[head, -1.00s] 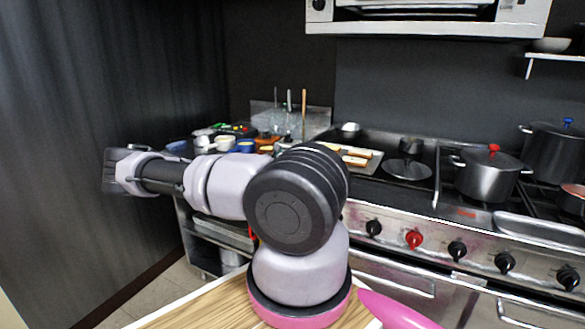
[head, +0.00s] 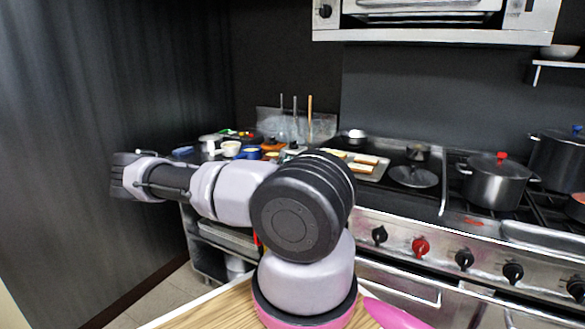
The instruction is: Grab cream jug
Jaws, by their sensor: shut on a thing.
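My arm crosses the middle of the head view and reaches to the left, where a dark part of it ends before the dark wall. I make out no gripper fingers there and no thing held. A small group of vessels stands on the far left end of the counter. In it are a white cup-like vessel (head: 231,149) and a paler, taller vessel (head: 210,142) to its left. Either could be the cream jug; they are too small to tell. My arm is well in front of them and partly hides the counter.
The stove (head: 425,228) runs along the right, with a red-knobbed pot (head: 495,184), a pan (head: 414,177) and a tray of bread-like slices (head: 372,163). Dark walls stand at left and back. A wooden surface (head: 215,306) lies close below my arm.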

